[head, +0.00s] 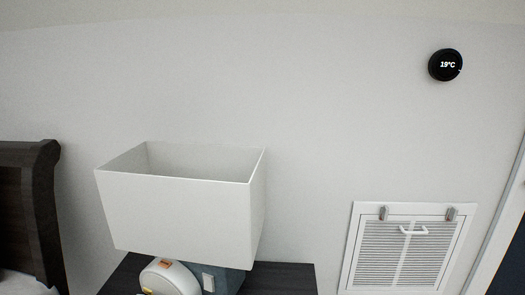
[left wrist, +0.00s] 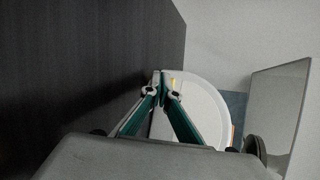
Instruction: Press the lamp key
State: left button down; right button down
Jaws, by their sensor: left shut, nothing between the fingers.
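The lamp has a large white box-shaped shade (head: 185,213) and a blue-grey base (head: 231,280), and it stands on a dark nightstand. A small white key (head: 208,282) shows on the base, near the bottom edge of the head view. In the left wrist view, part of the blue base (left wrist: 236,104) and the shade (left wrist: 278,105) are at the right; I cannot make out the key there. My left gripper (left wrist: 161,75) is shut and empty, in front of a white round object. Neither gripper shows in the head view.
The white round object (head: 172,279) with an orange mark stands beside the lamp base, partly cut off; it also shows in the left wrist view (left wrist: 207,100). The dark nightstand top (head: 290,279) is bare to the right. A wall vent (head: 405,249) and round thermostat (head: 445,65) are further right.

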pick_arm(q)
jog(key=shift+w, duration=0.1)
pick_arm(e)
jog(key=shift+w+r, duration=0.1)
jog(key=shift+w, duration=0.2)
pick_arm(q)
jog(key=shift+w+d, duration=0.15)
jog(key=shift+w, duration=0.2)
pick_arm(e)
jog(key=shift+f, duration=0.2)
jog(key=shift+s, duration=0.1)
pick_arm(q)
jog(key=shift+w+b, duration=0.1)
jog(key=shift+b, duration=0.2)
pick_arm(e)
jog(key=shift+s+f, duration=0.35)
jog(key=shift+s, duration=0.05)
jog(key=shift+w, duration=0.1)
pick_arm(q)
jog(key=shift+s, duration=0.5)
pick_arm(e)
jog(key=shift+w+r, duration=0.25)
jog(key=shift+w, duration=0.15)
pick_arm(q)
jog(key=shift+s+a, duration=0.1)
jog(key=shift+a, duration=0.1)
